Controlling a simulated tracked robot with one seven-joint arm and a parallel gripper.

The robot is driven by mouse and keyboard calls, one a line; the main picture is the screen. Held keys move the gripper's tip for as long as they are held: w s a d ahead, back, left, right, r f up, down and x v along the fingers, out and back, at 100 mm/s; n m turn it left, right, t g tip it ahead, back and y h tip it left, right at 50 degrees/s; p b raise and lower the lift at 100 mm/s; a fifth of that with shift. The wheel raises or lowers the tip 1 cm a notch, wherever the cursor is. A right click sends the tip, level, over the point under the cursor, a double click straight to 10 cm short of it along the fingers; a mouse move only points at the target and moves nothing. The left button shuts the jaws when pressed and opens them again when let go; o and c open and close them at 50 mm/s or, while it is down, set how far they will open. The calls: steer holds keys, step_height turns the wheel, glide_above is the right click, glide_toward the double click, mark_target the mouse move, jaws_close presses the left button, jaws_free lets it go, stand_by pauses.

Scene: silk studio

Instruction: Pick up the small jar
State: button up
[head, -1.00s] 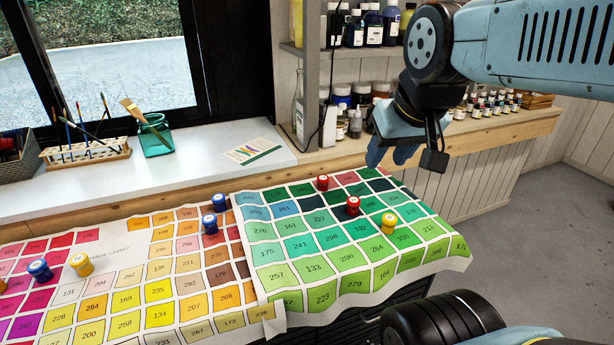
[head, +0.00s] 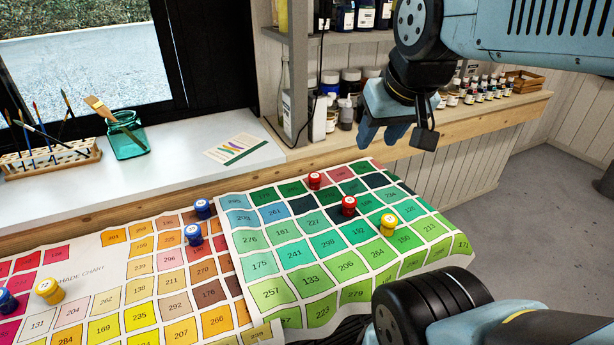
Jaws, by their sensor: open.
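My gripper (head: 379,143) is open and empty, above and beyond the green chart's far edge, apart from every jar.
A white sill (head: 190,155) behind the charts holds a green glass with a brush (head: 126,137), a brush rack (head: 48,158) and a paper card (head: 245,149). Shelves with bottles (head: 365,15) stand behind my gripper. Air above the charts is clear.

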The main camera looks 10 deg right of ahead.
steer(key=shift+o, duration=1.4)
steer(key=shift+w, duration=0.2)
steer(key=o, duration=0.4)
steer(key=w+m, duration=0.1)
steer(key=w, duration=0.2)
steer(key=w+d+f+h, duration=0.1)
steer(key=w, duration=0.2)
steer(key=w+m+g, duration=0.1)
steer(key=w, duration=0.2)
steer(key=shift+d+f+m+h, duration=0.3)
steer(key=shift+f+h, duration=0.1)
steer(key=shift+c, duration=0.2)
steer(key=m+g+h, duration=0.1)
steer(key=m, duration=0.5)
glide_above(314, 176)
steer(key=s+a, duration=0.3)
step_height(314, 176, down, 24)
steer(key=x, duration=1.3)
steer(key=shift+s+d+f, duration=0.2)
steer(key=shift+s+d, duration=0.05)
